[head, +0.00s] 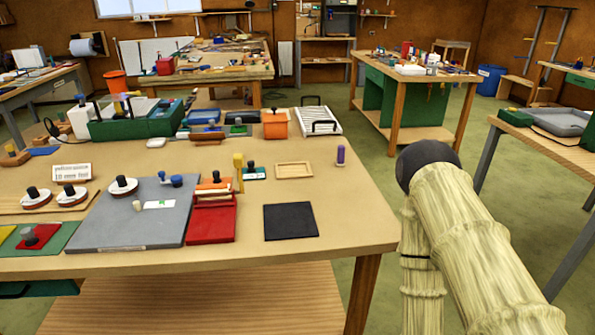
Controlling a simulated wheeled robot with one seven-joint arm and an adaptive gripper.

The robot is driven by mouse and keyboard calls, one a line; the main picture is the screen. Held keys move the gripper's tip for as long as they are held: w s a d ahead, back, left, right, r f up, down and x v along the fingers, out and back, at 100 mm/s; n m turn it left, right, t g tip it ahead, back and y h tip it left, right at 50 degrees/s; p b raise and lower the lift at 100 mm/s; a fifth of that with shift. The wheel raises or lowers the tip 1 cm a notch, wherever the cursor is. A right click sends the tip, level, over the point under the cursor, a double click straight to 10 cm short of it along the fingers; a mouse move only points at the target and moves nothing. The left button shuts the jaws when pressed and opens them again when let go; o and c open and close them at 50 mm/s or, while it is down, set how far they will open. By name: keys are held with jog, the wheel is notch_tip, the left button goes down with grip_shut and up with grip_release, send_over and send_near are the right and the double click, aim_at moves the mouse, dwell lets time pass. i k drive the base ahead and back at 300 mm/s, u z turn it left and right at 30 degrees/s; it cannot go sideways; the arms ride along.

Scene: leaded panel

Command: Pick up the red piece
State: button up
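Another red thing, a tray-like red block (211,223), lies further right beside a grey board (115,232). My arm shows at the right, in a pale sleeve, bent at a dark joint. My gripper is out of the picture.
White discs with dark knobs (70,195) stand behind the red piece. A black mat (290,221), a wooden tray (294,170) and a purple bottle (341,155) are on the bench's right half. Its right front corner is clear. Other benches stand behind, with open floor (330,120) between.

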aim_at(35, 239)
jog(key=u, duration=1.4)
jog(key=i, duration=0.2)
jog(key=u, duration=1.1)
